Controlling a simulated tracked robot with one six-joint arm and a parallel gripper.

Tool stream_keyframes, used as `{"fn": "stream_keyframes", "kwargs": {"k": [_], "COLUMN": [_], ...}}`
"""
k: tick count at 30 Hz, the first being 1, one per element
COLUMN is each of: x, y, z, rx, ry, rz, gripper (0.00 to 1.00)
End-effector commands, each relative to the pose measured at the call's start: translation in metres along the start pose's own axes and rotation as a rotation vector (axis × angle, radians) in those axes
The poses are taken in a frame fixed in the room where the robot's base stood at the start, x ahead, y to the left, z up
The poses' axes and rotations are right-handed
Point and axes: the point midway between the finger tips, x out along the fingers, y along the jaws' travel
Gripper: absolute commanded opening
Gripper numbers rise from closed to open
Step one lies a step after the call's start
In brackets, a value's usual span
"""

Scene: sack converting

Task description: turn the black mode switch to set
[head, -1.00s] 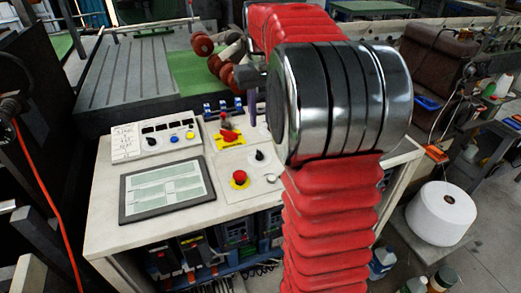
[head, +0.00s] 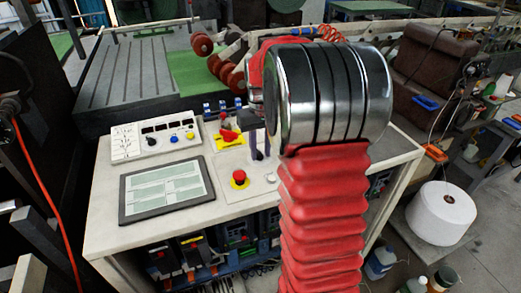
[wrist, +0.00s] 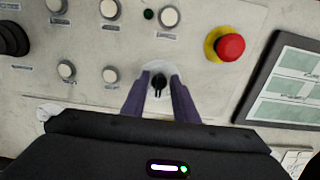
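A black rotary switch (wrist: 158,83) on a pale round plate sits on the control panel (wrist: 105,95). In the wrist view, the two purple fingers of my gripper (wrist: 159,76) stand one on each side of it, with a narrow gap visible around the knob. The gripper is open, and I cannot tell whether either finger touches the knob. The markings around the switch are too small to read. In the head view, my gripper (head: 257,148) reaches down to the panel right of centre and partly hides the switch.
A red mushroom button on a yellow base (wrist: 230,46) and a dark-framed screen (head: 167,192) are close by. A red and yellow rotary handle (head: 229,138) stands behind. Several small push buttons fill the wrist view's left side.

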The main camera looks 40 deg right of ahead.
Motion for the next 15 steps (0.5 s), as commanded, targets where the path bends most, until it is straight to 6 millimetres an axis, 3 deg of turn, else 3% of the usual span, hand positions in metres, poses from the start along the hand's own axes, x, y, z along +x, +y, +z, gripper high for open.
{"fn": "stream_keyframes", "kwargs": {"k": [8, 15], "x": [0.0009, 0.0007], "y": [-0.0007, -0.0006], "z": [-0.0001, 0.0], "rx": [-0.001, -0.001], "ry": [0.0, 0.0], "rz": [0.0, 0.0], "gripper": [0.26, 0.09]}}
